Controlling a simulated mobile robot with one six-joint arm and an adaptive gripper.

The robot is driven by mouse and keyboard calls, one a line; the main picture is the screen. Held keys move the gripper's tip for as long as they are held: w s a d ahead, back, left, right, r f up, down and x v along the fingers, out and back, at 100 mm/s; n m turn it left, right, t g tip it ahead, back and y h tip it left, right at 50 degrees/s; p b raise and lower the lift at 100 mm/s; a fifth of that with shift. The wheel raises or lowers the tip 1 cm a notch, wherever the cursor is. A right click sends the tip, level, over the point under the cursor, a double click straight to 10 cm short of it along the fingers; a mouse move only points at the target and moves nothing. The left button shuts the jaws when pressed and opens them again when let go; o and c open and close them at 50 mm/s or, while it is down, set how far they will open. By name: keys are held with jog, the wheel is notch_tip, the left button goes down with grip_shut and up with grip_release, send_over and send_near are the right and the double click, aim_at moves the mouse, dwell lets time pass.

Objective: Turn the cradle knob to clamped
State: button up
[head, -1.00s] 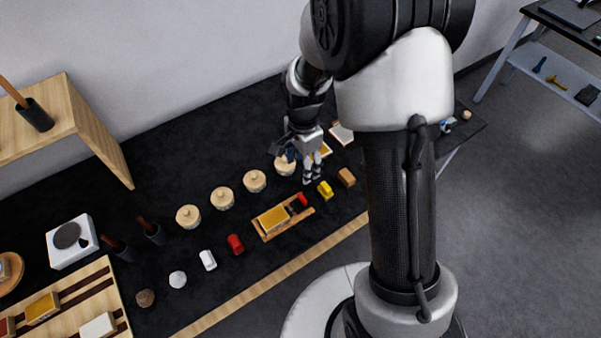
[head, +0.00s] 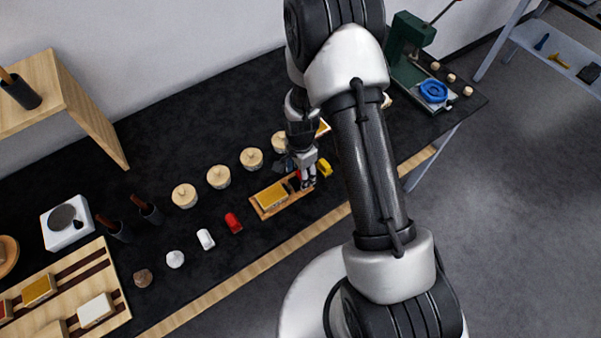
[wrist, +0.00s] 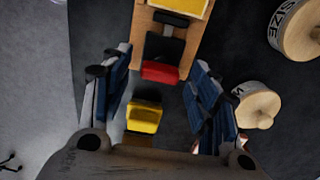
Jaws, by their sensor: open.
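The wooden cradle (head: 259,204) lies on the black bench top and holds a yellow-gold block (head: 271,195). It also shows at the top of the wrist view (wrist: 142,48). A red piece (wrist: 161,72), which looks like the cradle knob, sits at the cradle's near end in the wrist view, beside a black part (wrist: 163,48). My gripper (head: 308,184) is over this end of the cradle and partly hides it in the head view. In the wrist view my gripper (wrist: 161,60) is open, with its blue-padded fingers on either side of the red piece, apart from it.
Lidded round pots (head: 252,159) stand behind the cradle.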

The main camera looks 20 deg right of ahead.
jog(key=shift+f, duration=0.2)
jog(key=c, duration=1.1)
jog(key=shift+o, duration=0.2)
